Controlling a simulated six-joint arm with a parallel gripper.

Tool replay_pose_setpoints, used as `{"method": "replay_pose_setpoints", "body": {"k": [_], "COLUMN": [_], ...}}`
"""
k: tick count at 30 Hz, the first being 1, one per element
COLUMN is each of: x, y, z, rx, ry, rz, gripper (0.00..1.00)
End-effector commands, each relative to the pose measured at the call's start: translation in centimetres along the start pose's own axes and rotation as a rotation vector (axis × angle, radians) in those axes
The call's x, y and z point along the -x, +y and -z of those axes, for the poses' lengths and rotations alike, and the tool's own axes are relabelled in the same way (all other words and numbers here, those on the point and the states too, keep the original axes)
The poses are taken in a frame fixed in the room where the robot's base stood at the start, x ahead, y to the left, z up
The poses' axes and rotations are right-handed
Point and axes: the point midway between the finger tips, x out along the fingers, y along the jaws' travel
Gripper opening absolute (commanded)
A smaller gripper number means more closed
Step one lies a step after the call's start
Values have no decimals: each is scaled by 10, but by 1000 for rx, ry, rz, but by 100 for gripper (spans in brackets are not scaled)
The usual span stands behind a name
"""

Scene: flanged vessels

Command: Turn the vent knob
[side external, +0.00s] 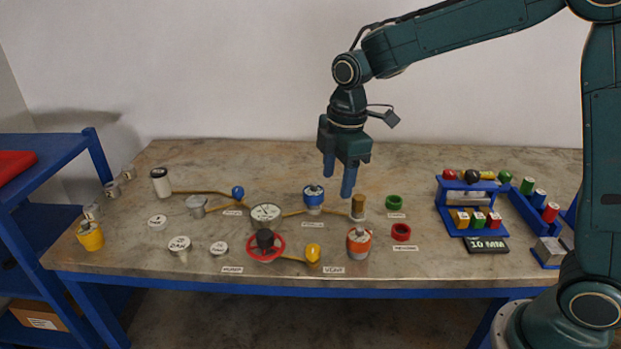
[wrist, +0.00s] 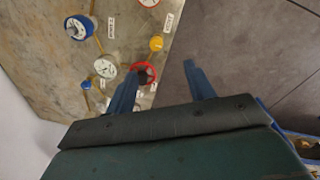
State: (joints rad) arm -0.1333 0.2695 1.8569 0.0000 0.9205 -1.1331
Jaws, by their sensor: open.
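The "VENT" label (side external: 333,269) lies near the front edge of the bench. A yellow knob (side external: 313,252) at the end of a brass pipe is just left of it, and an orange and grey vessel (side external: 358,242) stands to its right. Which of them the label names is not certain. The yellow knob also shows in the wrist view (wrist: 156,43), beside a white label (wrist: 168,22). My gripper (side external: 338,186) is open and empty, fingers down, above and behind these parts. Its two blue fingers (wrist: 160,64) are apart in the wrist view.
A red handwheel (side external: 280,246), a gauge (side external: 265,212), a blue-topped vessel (side external: 314,194) and a brass cylinder (side external: 358,203) stand nearby. Green (side external: 394,202) and red (side external: 401,232) rings lie right. A blue rack (side external: 466,187) stands farther right.

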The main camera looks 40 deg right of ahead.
Motion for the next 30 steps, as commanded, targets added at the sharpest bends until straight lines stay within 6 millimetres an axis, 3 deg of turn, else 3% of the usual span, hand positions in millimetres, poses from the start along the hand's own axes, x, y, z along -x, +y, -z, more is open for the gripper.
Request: {"method": "replay_pose_setpoints", "body": {"k": [3,10,30], "x": [-26,-61,-87], "y": [12,27,28], "z": [12,27,30], "rx": [106,260,305], "ry": [-14,-25,-28], "rz": [36,79,95], "gripper": [54,54,54]}}
